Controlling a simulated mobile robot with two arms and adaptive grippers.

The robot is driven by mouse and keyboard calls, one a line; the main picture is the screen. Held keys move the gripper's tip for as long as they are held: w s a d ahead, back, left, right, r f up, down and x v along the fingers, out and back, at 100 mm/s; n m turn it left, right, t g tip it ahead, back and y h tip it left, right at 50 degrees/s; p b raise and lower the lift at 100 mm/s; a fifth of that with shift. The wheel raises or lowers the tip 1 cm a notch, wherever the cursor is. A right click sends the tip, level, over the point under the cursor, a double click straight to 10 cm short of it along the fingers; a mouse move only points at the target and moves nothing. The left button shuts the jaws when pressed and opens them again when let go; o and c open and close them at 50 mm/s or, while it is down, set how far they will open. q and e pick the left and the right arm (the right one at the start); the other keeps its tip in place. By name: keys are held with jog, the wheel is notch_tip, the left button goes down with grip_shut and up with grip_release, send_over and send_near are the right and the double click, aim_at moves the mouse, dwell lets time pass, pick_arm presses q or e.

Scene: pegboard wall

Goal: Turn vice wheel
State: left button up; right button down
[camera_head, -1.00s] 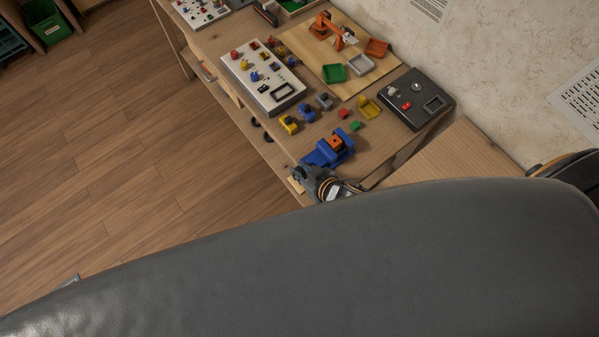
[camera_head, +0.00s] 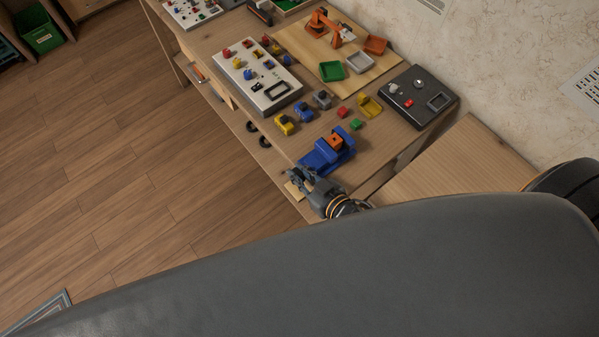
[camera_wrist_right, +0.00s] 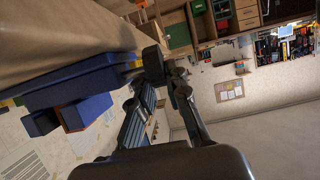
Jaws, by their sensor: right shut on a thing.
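The blue vice (camera_head: 318,160) is at the near corner of the workbench and holds an orange block (camera_head: 334,141). The vice also shows in the right wrist view (camera_wrist_right: 75,88), at the left. Its dark wheel (camera_wrist_right: 153,62) sticks out at the vice's end, between my right fingertips. My right gripper (camera_head: 300,178) is at the near end of the vice, and its fingers also show in the wrist view (camera_wrist_right: 156,82). It is shut on the wheel. In the head view the wheel is too small and covered to make out. My left gripper is in neither view.
Small yellow (camera_head: 284,124), blue and grey blocks lie behind the vice. A white control panel (camera_head: 247,72) and a black box (camera_head: 434,108) with a red button stand further back. Open wooden floor is at the left.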

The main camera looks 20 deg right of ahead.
jog(key=c, duration=1.6)
grip_release()
jog(key=v, duration=1.2)
jog(key=shift+f, duration=0.1)
